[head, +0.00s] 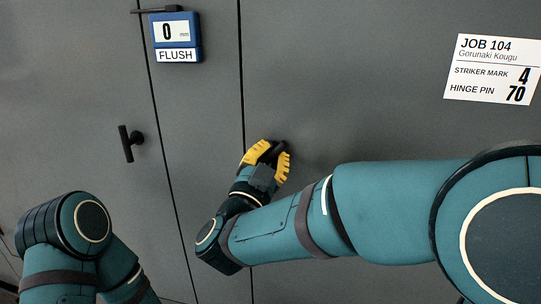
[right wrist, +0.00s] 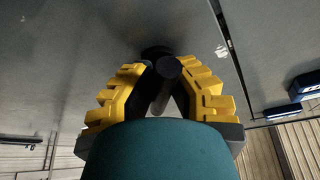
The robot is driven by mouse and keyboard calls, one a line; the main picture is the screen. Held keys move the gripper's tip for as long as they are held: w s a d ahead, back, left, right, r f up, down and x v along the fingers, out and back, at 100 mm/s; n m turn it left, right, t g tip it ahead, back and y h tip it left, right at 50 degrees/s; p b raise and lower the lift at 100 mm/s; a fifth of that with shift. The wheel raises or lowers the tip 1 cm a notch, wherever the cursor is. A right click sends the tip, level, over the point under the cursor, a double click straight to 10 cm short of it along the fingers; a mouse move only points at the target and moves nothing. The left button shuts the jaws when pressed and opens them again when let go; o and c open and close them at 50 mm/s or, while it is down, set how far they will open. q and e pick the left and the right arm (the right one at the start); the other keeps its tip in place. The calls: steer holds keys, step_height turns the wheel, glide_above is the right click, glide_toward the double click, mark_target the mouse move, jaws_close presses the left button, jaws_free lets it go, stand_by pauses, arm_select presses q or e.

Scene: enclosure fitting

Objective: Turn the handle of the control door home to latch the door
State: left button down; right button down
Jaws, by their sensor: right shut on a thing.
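My right gripper (head: 268,158) is at the grey door panel (head: 340,120), just right of a vertical seam. Its yellow fingers are shut on a dark handle (head: 280,147), mostly hidden by the fingers in the head view. In the right wrist view the handle (right wrist: 168,68) is a black bar on a round base, between the two fingers of the right gripper (right wrist: 165,85). I cannot tell the handle's exact angle. My left arm shows at the lower left of the head view, but its gripper is out of view.
A second black T-shaped handle (head: 130,143) stands on the left panel, bar near upright. A blue gauge (head: 176,37) reads 0 mm, over a FLUSH label. A white job card (head: 492,69) at upper right reads striker mark 4, hinge pin 70.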

steer(key=n+y, duration=0.1)
steer(key=n, duration=0.1)
steer(key=n+t+y, duration=0.1)
steer(key=n, duration=0.2)
steer(key=shift+d+r, duration=0.1)
steer(key=shift+r, duration=0.1)
steer(key=shift+n+t+y+p, duration=0.3)
steer(key=shift+n+y, duration=0.55)
steer(key=shift+n, duration=0.7)
steer(key=shift+n+t+y+p, duration=0.25)
steer(key=shift+n+y, duration=0.6)
steer(key=shift+n, duration=1)
steer(key=c, duration=0.9)
jaws_free()
steer(key=shift+o, duration=0.2)
steer(key=shift+f, duration=0.1)
